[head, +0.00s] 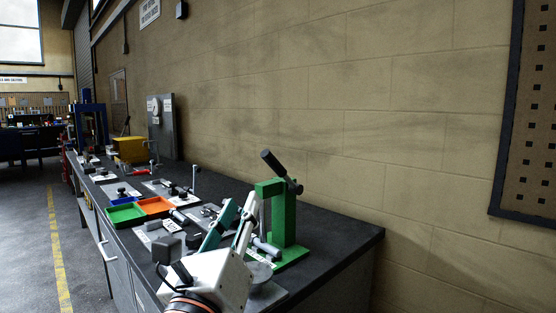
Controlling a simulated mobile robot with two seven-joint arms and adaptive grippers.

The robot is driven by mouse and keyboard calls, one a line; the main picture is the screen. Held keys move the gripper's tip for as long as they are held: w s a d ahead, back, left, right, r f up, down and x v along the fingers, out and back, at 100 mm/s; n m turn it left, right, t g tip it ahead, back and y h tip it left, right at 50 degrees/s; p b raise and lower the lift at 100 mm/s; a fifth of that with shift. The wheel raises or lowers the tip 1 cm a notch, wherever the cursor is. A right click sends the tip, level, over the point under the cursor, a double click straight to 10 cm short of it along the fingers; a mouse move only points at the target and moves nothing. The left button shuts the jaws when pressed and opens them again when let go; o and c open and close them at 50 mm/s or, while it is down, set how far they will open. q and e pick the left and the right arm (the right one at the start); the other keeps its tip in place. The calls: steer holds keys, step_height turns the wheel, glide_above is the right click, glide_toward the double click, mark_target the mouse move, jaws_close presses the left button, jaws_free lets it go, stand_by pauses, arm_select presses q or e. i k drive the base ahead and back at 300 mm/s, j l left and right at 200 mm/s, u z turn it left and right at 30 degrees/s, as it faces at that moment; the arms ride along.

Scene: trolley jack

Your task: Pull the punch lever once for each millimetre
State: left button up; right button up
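A green bench press (285,218) stands near the right end of the dark workbench. Its lever (273,162) has a thick black grip and points up and to the left from a dark pivot on the press's upper right. My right gripper (247,212) is low in front of the press, to its left in the picture, and looks apart from the lever. The white wrist and the view angle hide how its fingers stand, and I see nothing clearly held. My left gripper is not in view.
The workbench (335,239) carries a green tray (126,214), an orange tray (155,205), a yellow box (130,150) and several small tools and fixtures. A grey panel with a dial (162,130) stands farther back. The block wall is close behind; the bench's right end is clear.

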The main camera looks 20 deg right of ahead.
mark_target(266, 155)
steer(key=i+l, duration=0.65)
steer(key=i+z, duration=0.05)
